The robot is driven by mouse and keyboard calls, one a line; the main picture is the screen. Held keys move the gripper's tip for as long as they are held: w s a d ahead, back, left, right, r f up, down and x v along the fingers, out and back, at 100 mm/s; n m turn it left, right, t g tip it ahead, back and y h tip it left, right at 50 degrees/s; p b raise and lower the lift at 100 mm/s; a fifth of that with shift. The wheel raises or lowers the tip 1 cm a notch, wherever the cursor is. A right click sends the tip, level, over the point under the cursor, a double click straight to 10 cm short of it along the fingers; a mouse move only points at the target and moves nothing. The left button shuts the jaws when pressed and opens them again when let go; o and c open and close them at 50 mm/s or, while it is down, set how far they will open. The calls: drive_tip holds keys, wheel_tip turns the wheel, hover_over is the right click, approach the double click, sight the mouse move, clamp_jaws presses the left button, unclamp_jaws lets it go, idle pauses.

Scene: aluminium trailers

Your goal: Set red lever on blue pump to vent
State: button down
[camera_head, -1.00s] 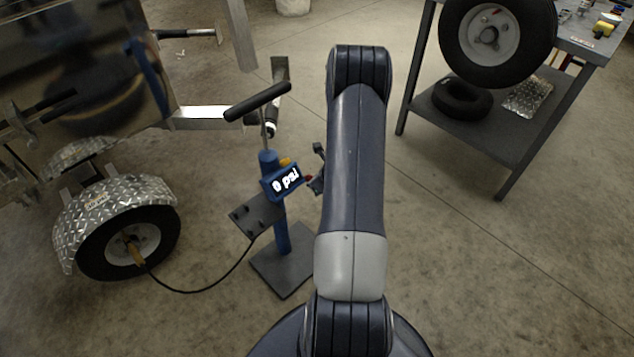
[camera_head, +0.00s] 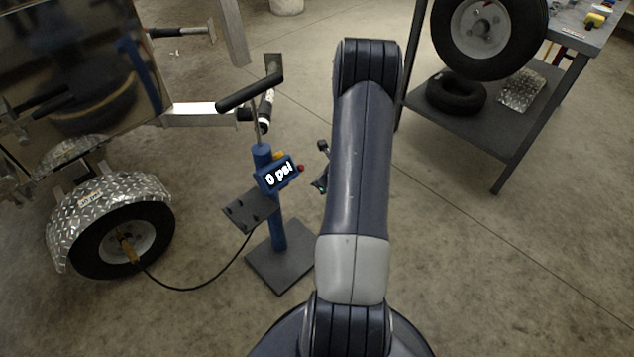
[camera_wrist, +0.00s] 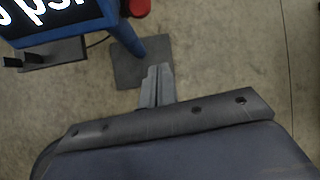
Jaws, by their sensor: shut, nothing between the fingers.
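The blue pump (camera_head: 277,230) stands upright on a dark square base plate (camera_head: 280,262), with a black T-handle (camera_head: 250,92) on top. Its display (camera_head: 279,175) reads 0 psi. The red lever (camera_head: 301,168) shows as a small red knob at the right side of the display. It also shows in the wrist view (camera_wrist: 139,7) at the top edge, partly cut off. My gripper (camera_wrist: 158,72) is shut and empty, pointing toward the pump's base, below and apart from the red knob. In the head view my gripper (camera_head: 320,184) is partly hidden behind my arm, just right of the pump.
A hose (camera_head: 195,288) runs from the pump to the trailer wheel (camera_head: 125,240) under a diamond-plate fender (camera_head: 105,195). A grey shelf table (camera_head: 480,125) with tires stands at the right. Open concrete floor lies between the pump and the table.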

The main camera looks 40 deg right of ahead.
drive_tip(key=w+r+p+v, duration=0.1)
drive_tip(key=v, duration=0.6)
drive_tip(key=shift+r+p, duration=0.2)
drive_tip(key=shift+p, duration=0.2)
drive_tip(key=shift+w+a+f, duration=0.1)
drive_tip(key=shift+w, duration=0.05)
drive_tip(key=w+f+t+b, duration=0.2)
drive_tip(key=w+f+b, duration=0.2)
drive_tip(key=f+b, duration=0.4)
drive_tip(key=shift+w+a+f+t, duration=0.25)
drive_tip(key=shift+w+f+t, duration=0.15)
drive_tip(key=shift+f, duration=1.6)
drive_tip(key=shift+r, duration=0.15)
